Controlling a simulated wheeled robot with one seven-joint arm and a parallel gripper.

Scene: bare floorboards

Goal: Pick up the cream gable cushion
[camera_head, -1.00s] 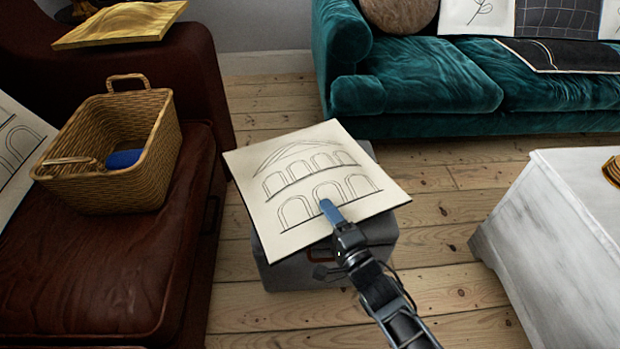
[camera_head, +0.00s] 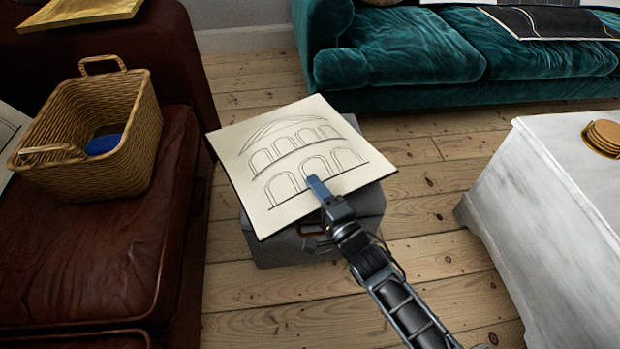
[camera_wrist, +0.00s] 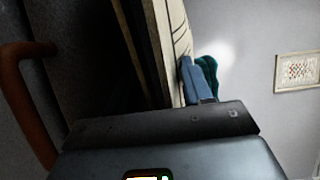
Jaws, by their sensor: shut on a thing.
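The cream gable cushion (camera_head: 290,150) is a flat square with black line drawing of a gable and arches. It lies over the grey box-like seat (camera_head: 370,205), its near edge toward me. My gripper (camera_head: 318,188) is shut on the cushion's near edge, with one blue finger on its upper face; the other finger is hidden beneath. In the wrist view the cushion (camera_wrist: 176,40) shows edge-on beside a blue finger (camera_wrist: 196,78). I cannot tell whether the cushion is clear of the seat.
A brown leather sofa (camera_head: 80,260) with a wicker basket (camera_head: 140,125) stands at left. A teal sofa (camera_head: 430,50) is behind. A white cabinet (camera_head: 560,210) with coasters (camera_head: 603,136) is at right. Floorboards (camera_head: 430,165) are bare between them.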

